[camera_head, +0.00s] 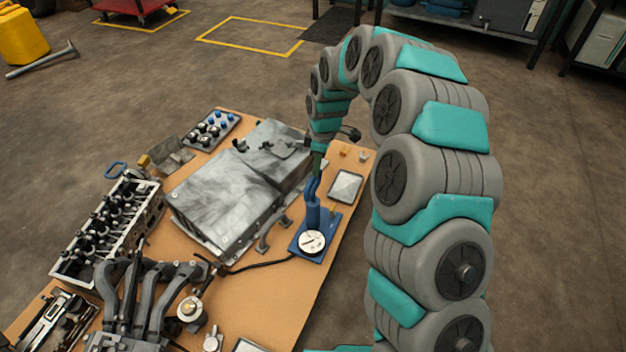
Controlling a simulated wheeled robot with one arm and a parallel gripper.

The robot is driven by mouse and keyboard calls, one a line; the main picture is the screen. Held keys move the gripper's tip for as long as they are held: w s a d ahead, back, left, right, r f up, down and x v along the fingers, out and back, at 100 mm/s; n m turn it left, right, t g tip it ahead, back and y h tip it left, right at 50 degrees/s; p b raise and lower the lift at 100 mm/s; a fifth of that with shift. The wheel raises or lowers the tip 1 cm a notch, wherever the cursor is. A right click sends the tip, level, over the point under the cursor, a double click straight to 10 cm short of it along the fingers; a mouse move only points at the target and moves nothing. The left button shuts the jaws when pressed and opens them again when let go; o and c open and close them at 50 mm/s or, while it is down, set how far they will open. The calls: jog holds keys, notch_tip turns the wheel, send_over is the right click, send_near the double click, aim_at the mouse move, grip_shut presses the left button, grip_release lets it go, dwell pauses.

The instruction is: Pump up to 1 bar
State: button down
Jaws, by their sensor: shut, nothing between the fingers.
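The blue hand pump (312,218) stands on a blue base plate near the right edge of the brown tabletop. Its round white gauge (313,242) faces up at the front of the base; the needle's reading is too small to tell. A dark hose runs left from the base. The pump's blue handle (312,187) rises above the body. My gripper (317,168) points down right over the top of the handle. It is shut and holds nothing; whether its tips touch the handle cannot be told.
A large grey metal housing (225,205) lies left of the pump. A flat tray (346,186) lies to its right. A cylinder head (108,230) and dark manifold pipes (150,295) fill the left side. Clear tabletop shows in front of the pump.

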aim_at(315, 190)
jog(key=shift+a+f, duration=0.1)
jog(key=shift+f, duration=0.8)
jog(key=shift+f+b, duration=0.7)
jog(key=shift+f, duration=1.3)
jog(key=shift+r, duration=0.1)
jog(key=d, duration=0.1)
jog(key=d+r, duration=0.1)
jog(key=d, duration=0.1)
jog(key=shift+s, duration=0.2)
jog(key=shift+r, duration=0.1)
